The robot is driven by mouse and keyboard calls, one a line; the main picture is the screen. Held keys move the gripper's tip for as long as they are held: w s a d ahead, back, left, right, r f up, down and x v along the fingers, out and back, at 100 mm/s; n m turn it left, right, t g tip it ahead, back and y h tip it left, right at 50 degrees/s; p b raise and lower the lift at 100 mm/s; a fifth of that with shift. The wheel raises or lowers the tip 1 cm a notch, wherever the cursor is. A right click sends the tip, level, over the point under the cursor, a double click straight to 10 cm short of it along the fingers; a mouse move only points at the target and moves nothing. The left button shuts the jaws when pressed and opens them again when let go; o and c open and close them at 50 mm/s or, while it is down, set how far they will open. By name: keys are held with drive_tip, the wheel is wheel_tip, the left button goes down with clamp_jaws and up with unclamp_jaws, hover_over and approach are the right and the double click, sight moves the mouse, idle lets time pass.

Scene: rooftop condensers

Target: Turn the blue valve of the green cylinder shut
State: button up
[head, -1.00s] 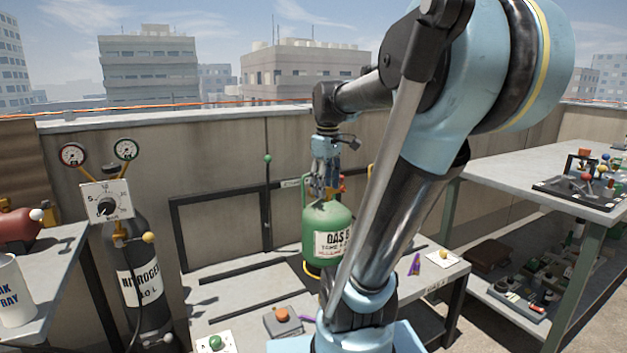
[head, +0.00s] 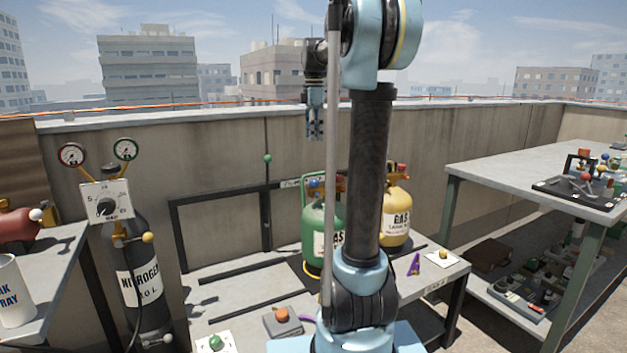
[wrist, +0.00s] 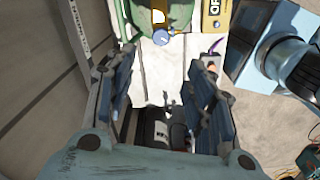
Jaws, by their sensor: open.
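The green cylinder (head: 313,245) stands upright on the low grey bench, partly hidden behind my arm in the head view. Its blue valve (head: 315,183) shows at the top, under a collar. My gripper (head: 315,138) hangs pointing down in the air above it, clear of the valve and holding nothing. In the wrist view, my gripper (wrist: 164,62) has its two fingers spread apart. There the green cylinder (wrist: 122,18) is cut off at the top edge, and a round blue knob (wrist: 161,37) shows just beyond the fingertips. How far the valve is turned cannot be told.
A yellow gas cylinder (head: 396,212) stands to the right of the green one, partly behind my arm. A nitrogen cylinder (head: 142,285) with gauges stands at left. A purple clamp-like object (head: 414,265) and an orange-button box (head: 282,318) are on the bench.

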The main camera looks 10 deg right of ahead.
sight(314, 180)
wheel_tip(314, 180, down, 17)
drive_tip(key=shift+r, duration=0.15)
idle(0.5)
drive_tip(key=shift+c, duration=0.6)
drive_tip(key=c, duration=0.9)
